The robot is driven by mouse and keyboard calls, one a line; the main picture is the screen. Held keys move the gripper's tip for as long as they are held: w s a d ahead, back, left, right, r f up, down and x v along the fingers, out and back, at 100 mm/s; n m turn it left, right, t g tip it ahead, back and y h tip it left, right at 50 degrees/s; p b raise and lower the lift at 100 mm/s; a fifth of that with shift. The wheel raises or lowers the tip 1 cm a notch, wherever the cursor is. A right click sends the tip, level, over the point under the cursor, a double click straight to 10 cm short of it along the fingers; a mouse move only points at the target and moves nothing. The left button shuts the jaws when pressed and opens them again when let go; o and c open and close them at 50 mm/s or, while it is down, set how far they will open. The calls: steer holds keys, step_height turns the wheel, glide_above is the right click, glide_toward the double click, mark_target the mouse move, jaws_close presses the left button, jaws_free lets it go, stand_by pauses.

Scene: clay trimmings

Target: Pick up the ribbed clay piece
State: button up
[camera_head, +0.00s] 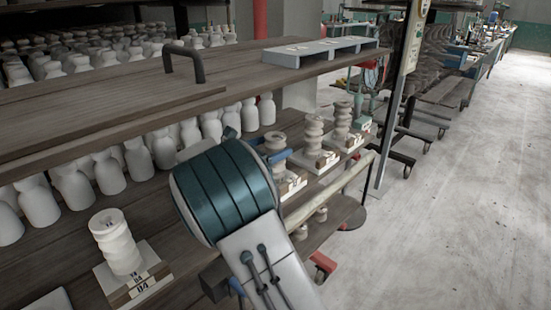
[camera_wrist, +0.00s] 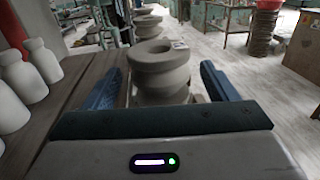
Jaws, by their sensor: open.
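A pale grey ribbed clay piece (camera_wrist: 160,76) with a hole in its top stands upright just ahead of my gripper in the wrist view. My gripper (camera_wrist: 163,73) is open, one blue finger on each side of the piece, with a gap showing at each side. In the head view this piece (camera_head: 274,143) stands on a labelled block on the shelf, partly hidden by my wrist and gripper (camera_head: 256,146). Similar ribbed pieces stand farther along the shelf (camera_head: 313,135) and nearer at the lower left (camera_head: 115,243), each on its own labelled block.
White bottle-shaped pieces (camera_head: 107,172) stand in rows behind, and also at left in the wrist view (camera_wrist: 42,62). An upper wooden shelf board (camera_head: 130,88) with a dark handle (camera_head: 184,62) hangs over this shelf. Open floor (camera_head: 470,200) lies at right.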

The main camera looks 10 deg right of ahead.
steer(key=x, duration=0.3)
steer(key=shift+d+f, duration=0.1)
steer(key=shift+d, duration=0.05)
steer(key=c, duration=1.5)
